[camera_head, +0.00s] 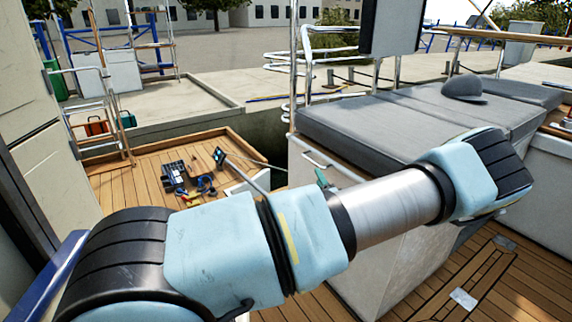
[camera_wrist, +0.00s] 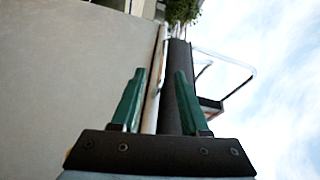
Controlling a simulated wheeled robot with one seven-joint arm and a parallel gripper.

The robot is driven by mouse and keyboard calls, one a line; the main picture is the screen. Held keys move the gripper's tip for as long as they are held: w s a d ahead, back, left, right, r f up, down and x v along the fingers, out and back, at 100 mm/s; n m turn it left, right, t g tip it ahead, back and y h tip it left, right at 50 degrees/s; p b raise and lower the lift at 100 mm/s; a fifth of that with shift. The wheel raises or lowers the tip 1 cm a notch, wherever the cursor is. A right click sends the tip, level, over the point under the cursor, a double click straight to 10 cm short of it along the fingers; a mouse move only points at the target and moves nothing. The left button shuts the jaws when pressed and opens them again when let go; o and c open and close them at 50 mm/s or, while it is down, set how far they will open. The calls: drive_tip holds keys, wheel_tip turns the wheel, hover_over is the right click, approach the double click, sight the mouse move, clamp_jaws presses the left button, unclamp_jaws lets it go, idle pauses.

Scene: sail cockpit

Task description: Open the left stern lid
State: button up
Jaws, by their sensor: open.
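My gripper (camera_wrist: 158,95) is open, with its two green fingers apart and nothing held. In the wrist view a pale wall fills the left, and a thin pale bar or edge (camera_wrist: 155,85) and a dark strip (camera_wrist: 179,85) appear between the fingers. I cannot tell how far off they are. In the head view only a green fingertip (camera_head: 322,178) shows above my arm, near a silver handle (camera_head: 318,159) at the left end of the grey-cushioned bench (camera_head: 345,120). My arm hides the rest. I cannot tell for certain which part is the left stern lid.
A lower wooden platform (camera_head: 150,165) at left holds scattered tools (camera_head: 180,178). A metal ladder (camera_head: 100,120) stands at its left edge. Silver rails (camera_head: 312,60) rise behind the bench. Wooden deck (camera_head: 500,275) lies open at lower right.

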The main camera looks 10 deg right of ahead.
sight(311, 161)
drive_tip(key=shift+m+t, duration=0.3)
drive_tip(key=w, duration=1.1)
drive_tip(key=shift+a+r, duration=0.35)
drive_tip(key=shift+r, duration=0.05)
clamp_jaws()
idle(0.6)
